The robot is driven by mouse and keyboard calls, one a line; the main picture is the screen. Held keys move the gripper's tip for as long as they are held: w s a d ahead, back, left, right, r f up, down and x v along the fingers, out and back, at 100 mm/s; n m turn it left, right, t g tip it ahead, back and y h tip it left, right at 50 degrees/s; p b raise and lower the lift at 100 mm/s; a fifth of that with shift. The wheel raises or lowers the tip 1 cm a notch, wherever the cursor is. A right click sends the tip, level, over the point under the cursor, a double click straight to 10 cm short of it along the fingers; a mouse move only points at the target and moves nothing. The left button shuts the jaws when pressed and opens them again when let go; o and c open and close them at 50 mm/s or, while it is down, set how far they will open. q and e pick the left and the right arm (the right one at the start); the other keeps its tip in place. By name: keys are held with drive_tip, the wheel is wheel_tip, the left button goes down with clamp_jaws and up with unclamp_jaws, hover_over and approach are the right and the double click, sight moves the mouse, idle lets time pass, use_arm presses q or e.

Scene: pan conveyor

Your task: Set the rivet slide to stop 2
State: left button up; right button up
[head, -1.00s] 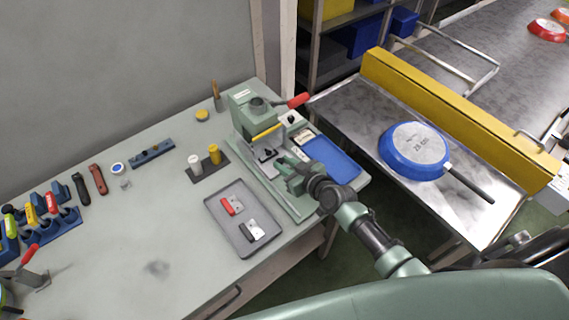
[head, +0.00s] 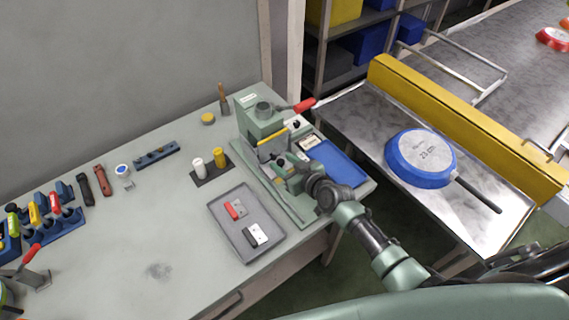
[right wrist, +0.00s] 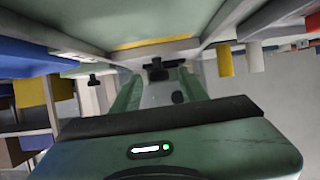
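The green rivet press (head: 262,122) stands at the right end of the bench, with a red-handled lever and a yellow strip across its front. A small dark knob (head: 281,162) shows low in the press, partly hidden by my gripper. In the right wrist view a black T-shaped knob (right wrist: 159,69) appears just past the fingertips, in line with the gap. My right gripper (head: 284,173) is at the press front; its two green fingers (right wrist: 158,82) are apart with nothing held. I cannot read any stop marks. My left gripper is out of view.
A grey tray (head: 242,250) with a red and a black-and-white piece lies in front. White and yellow cylinders stand in a dark holder (head: 206,178) left of the press. A blue tray (head: 340,162) is right of it. A blue pan (head: 420,158) lies on the metal conveyor.

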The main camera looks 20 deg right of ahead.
drive_tip(key=v, duration=0.7)
drive_tip(key=shift+s+d+r, duration=0.15)
drive_tip(key=shift+s+r, duration=0.05)
drive_tip(key=shift+s, duration=0.15)
